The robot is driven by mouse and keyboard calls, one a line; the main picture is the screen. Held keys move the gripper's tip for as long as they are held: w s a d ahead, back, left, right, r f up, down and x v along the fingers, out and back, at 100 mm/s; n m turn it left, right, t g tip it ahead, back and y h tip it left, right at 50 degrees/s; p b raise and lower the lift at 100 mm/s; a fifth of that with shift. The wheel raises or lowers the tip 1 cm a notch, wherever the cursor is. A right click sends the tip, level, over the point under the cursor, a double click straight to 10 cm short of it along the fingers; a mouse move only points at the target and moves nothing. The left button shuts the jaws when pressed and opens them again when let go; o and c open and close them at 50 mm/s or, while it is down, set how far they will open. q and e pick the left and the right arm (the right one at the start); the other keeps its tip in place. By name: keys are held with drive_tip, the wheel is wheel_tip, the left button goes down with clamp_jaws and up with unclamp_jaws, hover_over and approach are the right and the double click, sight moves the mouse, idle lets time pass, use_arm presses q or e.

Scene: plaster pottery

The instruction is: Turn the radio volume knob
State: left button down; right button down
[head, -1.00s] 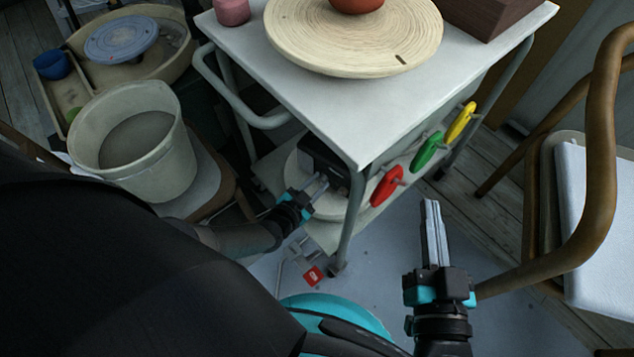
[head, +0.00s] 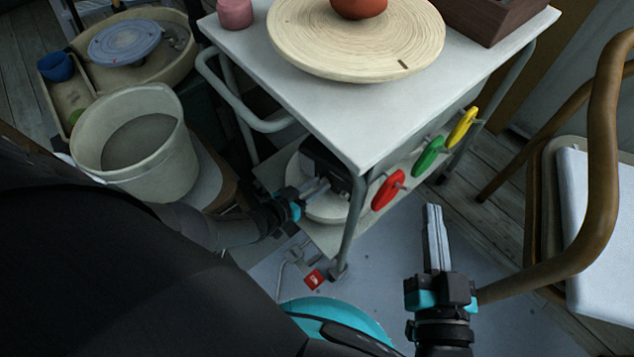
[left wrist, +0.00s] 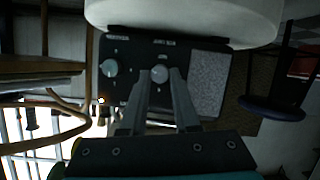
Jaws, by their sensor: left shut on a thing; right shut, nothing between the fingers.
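The radio (head: 325,160) is a small black box on the cart's lower shelf, partly hidden by the cart's top and leg. In the left wrist view its dark front (left wrist: 205,80) shows a grey speaker panel and two light round knobs. My left gripper (head: 325,184) reaches in from the left to the radio's front. In the left wrist view, its fingertips (left wrist: 160,78) are closed around the middle knob (left wrist: 160,73). The other knob (left wrist: 109,67) is apart, to the left of the fingers. My right gripper (head: 433,208) is shut and empty in front of the cart.
The cart's white top (head: 370,140) overhangs the shelf, with a leg (head: 347,225) right of my left gripper. Red (head: 388,190), green and yellow handles stick out from the cart's side. A bucket (head: 135,150) stands left and a wooden chair (head: 590,210) right.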

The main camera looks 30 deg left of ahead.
sight(322, 184)
use_arm(q)
drive_tip(key=shift+f, duration=0.1)
idle(0.3)
drive_tip(key=c, duration=0.6)
unclamp_jaws()
drive_tip(key=shift+c, duration=0.2)
drive_tip(key=shift+p+v, duration=0.7)
drive_tip(key=shift+v, duration=0.45)
drive_tip(key=shift+p+v, duration=0.45)
drive_tip(key=shift+v, duration=0.4)
drive_tip(key=p+v, duration=0.4)
drive_tip(key=v, duration=0.7)
drive_tip(key=shift+p, duration=0.3)
use_arm(e)
drive_tip(key=s+d+f+g+h, duration=0.1)
drive_tip(key=s+d+g+h, duration=0.1)
drive_tip(key=d+g, duration=0.3)
drive_tip(key=s+d+f+g+h, duration=0.2)
drive_tip(key=d+g+h, duration=0.1)
drive_tip(key=d+g, duration=0.3)
drive_tip(key=shift+s+h, duration=0.3)
drive_tip(key=shift+s, duration=0.1)
